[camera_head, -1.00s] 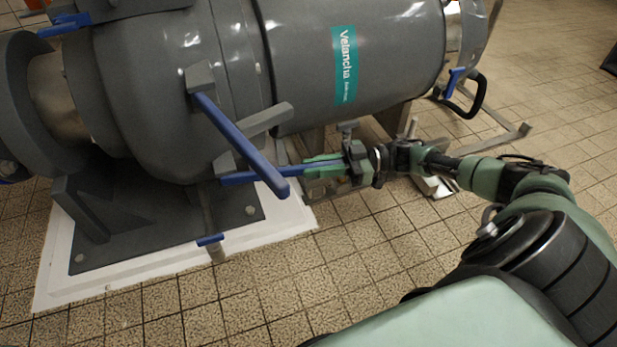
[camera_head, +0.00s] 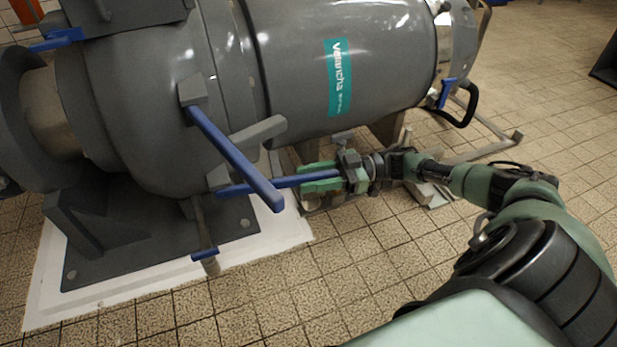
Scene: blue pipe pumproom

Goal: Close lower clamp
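The lower clamp is a blue lever (camera_head: 258,186) low on the grey machine's flange, lying nearly level and pointing right. My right gripper (camera_head: 318,178) has its green fingers on either side of the lever's right end, one above and one below. The lever's tip is partly hidden by the fingers, and I cannot tell whether they press on it. A longer blue lever (camera_head: 235,160) slants down to the right in front of it and hides part of its middle. My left gripper is out of view.
The grey vessel (camera_head: 390,60) with a teal label fills the upper middle. A grey foot stands on a white plinth (camera_head: 285,232). A small blue handle (camera_head: 204,253) sits on a post below the flange. Tiled floor (camera_head: 330,270) is clear in front.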

